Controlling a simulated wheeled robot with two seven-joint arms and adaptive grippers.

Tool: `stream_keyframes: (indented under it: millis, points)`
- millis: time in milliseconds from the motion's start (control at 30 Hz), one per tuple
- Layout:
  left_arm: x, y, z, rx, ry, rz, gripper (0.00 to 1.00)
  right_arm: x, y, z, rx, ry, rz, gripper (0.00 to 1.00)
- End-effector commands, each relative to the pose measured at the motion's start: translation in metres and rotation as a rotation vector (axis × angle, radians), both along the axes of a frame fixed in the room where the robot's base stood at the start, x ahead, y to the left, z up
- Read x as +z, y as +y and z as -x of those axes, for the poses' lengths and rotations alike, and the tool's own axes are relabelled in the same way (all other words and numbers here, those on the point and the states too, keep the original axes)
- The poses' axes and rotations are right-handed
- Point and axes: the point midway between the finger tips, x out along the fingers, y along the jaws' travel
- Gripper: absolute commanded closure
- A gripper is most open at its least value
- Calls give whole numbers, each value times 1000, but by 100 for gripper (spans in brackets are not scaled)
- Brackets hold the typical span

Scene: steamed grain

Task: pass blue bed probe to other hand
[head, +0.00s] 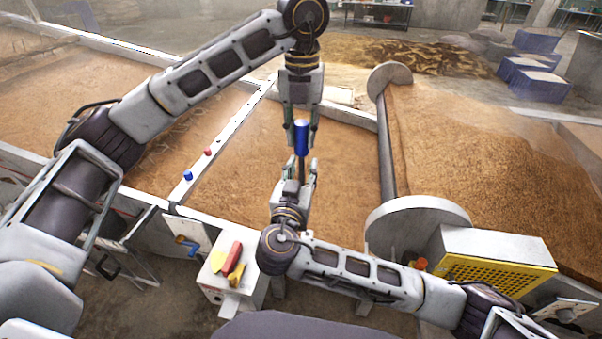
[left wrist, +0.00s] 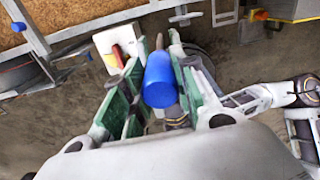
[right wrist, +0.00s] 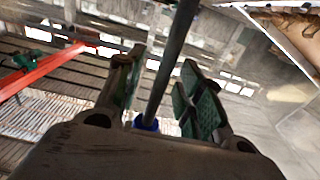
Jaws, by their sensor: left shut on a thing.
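The blue bed probe (head: 301,140) is upright between my two grippers in the head view, with a blue handle and a thin dark shaft. My left gripper (head: 301,118) is above it, pointing down and shut on it. In the left wrist view the blue handle (left wrist: 160,82) shows between the green finger pads (left wrist: 155,75). My right gripper (head: 302,168) is below, pointing up, with its fingers apart on either side of the probe. In the right wrist view the dark shaft (right wrist: 166,65) runs between the open fingers (right wrist: 160,80), with gaps visible; a blue part shows near the palm.
Grain beds lie behind and beside the grippers, divided by a metal rail (head: 228,130) with small red and blue knobs. A roller with round end discs (head: 390,76) stands to the right. A white box (head: 222,268) with red and yellow items and a yellow grille (head: 490,274) are in front.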

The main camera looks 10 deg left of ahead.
Motion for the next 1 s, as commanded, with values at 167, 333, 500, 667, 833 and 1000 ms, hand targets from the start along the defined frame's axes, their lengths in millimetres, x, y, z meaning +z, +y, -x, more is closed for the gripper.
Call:
stream_keyframes:
  millis: [167,333,500,667,833,1000]
  points:
    - [0,0,0,0,0,0,100,0,0,0,0,0,0,63]
    - [0,0,0,0,0,0,100,0,0,0,0,0,0,85]
    - [0,0,0,0,0,0,100,0,0,0,0,0,0,100]
    - [0,0,0,0,0,0,62,0,0,0,0,-1,0,100]
    - [0,0,0,0,0,0,47,0,0,0,0,-1,0,100]
    - [0,0,0,0,0,0,47,0,0,0,0,-1,0,100]
